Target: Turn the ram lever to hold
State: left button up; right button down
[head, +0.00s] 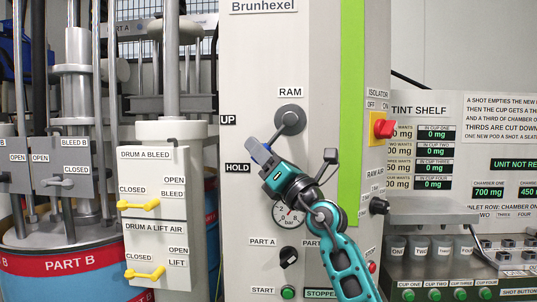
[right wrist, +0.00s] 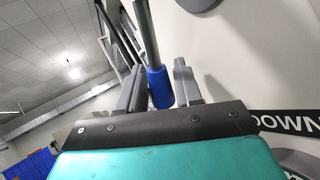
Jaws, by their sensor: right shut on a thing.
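The ram lever hub (head: 289,118) is a dark grey disc under the RAM label on the pale cabinet. Its arm slopes down and left from the hub, roughly toward the HOLD label (head: 237,168) and below the UP label (head: 227,119). My right gripper (head: 262,152) is shut on the lever's end, reaching in from the lower right. In the right wrist view, the lever's blue grip (right wrist: 158,87) and metal rod (right wrist: 147,35) stand between the two grey fingers. The head view mostly hides the grip. My left gripper is not in view.
A pressure gauge (head: 289,217) is partly behind my right arm. A PART A knob (head: 288,257) and green START button (head: 288,292) sit below. A red isolator switch (head: 384,129) is to the right. Yellow drum valve handles (head: 138,205) are at left. A DOWN label (right wrist: 288,121) shows in the wrist view.

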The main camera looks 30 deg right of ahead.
jog(key=shift+w+a+r+m+t, duration=0.2)
jog(key=shift+r+m+t, duration=0.1)
jog(key=shift+m, duration=0.2)
jog(key=shift+h, duration=0.3)
jog(key=c, duration=0.8)
grip_release()
jog(key=shift+c, duration=0.2)
jog(key=b+v, duration=0.1)
jog(key=v, duration=1.2)
jog(key=shift+b, duration=0.35)
jog(key=shift+f, duration=0.1)
